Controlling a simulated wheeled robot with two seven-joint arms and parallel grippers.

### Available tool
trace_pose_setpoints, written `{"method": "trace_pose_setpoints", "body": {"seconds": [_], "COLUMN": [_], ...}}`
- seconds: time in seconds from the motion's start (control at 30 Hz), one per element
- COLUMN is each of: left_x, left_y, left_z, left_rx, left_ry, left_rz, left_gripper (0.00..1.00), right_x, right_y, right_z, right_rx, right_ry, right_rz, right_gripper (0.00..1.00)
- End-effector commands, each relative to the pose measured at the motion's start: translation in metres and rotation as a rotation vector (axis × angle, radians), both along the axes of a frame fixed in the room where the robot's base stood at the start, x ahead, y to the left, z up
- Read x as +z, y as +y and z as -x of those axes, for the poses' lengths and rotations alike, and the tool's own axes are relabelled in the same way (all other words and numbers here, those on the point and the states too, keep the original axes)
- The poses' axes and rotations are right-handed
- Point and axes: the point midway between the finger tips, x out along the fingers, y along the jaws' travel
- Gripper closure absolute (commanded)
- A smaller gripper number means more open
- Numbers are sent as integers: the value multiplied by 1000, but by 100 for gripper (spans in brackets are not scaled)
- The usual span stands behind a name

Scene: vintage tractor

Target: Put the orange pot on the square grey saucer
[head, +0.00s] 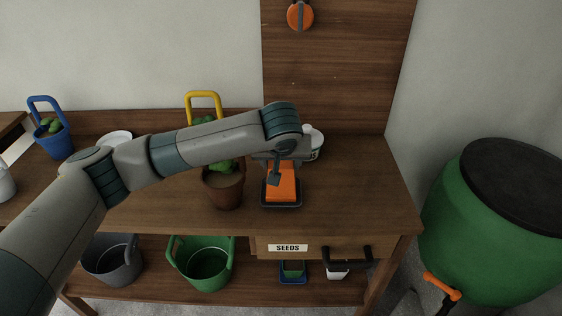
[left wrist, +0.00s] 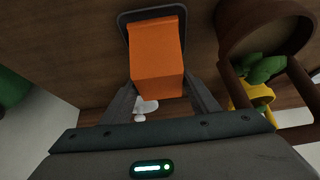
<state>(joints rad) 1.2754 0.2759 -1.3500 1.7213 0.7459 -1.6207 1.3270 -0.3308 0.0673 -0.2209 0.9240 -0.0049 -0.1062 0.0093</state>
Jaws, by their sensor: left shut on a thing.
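The orange pot (head: 284,184) is a square-sided block shape near the right front of the wooden bench. My left gripper (head: 275,174) comes down on it from above and is shut on it. In the left wrist view the pot (left wrist: 157,55) sits between the two fingers (left wrist: 162,95). The square grey saucer (head: 281,205) is dark and lies on the bench under the pot. The pot's base is within the saucer's rim (left wrist: 124,22); I cannot tell whether it touches. My right gripper is not in view.
A brown round pot with a plant (head: 222,190) stands close to the left of the saucer. A white pot (head: 315,142) is behind, partly hidden by my arm. A yellow-handled container (head: 204,95) stands at the back. The bench (head: 360,200) is clear to the right.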

Motion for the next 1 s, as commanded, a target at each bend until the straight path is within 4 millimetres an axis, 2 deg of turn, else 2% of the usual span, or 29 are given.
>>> {"method": "trace_pose_setpoints", "body": {"seconds": [0.03, 0.07, 0.1, 0.13, 0.47, 0.63, 0.87, 1.0], "left_x": [-1, -1, -1, -1, 0, 6, 32, 53], "left_y": [0, 0, 0, 0, 0, 0, -1, -1], "left_z": [0, 0, 0, 0, 0, 3, 20, 34], "left_rx": [0, 0, 0, 0, 0, 0, -3, -3], "left_ry": [1, 0, 0, 0, 0, 0, -2, -2], "left_rz": [0, 0, 0, 0, 0, 0, 1, 1], "left_gripper": [83, 38, 29, 26, 26, 26, 26, 26], "right_x": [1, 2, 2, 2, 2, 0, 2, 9], "right_y": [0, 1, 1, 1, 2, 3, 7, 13], "right_z": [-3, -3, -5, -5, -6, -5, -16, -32], "right_rx": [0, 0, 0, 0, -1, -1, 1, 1], "right_ry": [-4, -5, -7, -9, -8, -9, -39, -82], "right_rz": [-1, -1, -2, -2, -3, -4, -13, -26], "right_gripper": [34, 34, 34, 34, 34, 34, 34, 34]}}
